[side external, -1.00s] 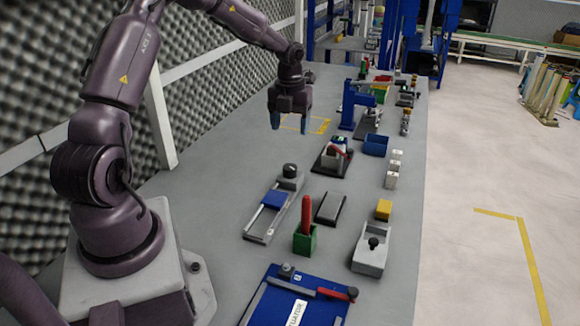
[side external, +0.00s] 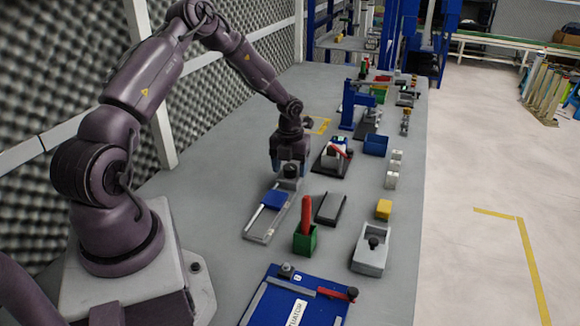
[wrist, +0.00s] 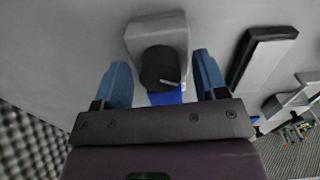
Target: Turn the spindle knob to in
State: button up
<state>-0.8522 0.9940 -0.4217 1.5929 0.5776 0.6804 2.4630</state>
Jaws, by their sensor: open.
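The spindle knob (wrist: 160,68) is a dark round knob with a light pointer mark, on a grey block (wrist: 156,32) in the wrist view. In the side view the knob (side external: 290,170) sits at the far end of a grey slide base with a blue carriage (side external: 275,199). My gripper (side external: 288,168) is over the knob, pointing down. In the wrist view my gripper (wrist: 162,80) is open, with one blue finger on each side of the knob and visible gaps between. Whether the fingertips reach down to the knob's height is hard to tell.
A black flat tray (side external: 331,208) and a green box with a red handle (side external: 305,238) stand right of the slide. A foam wall (side external: 225,95) runs along the left.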

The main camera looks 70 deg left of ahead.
jog(key=c, duration=0.9)
jog(key=shift+c, duration=0.2)
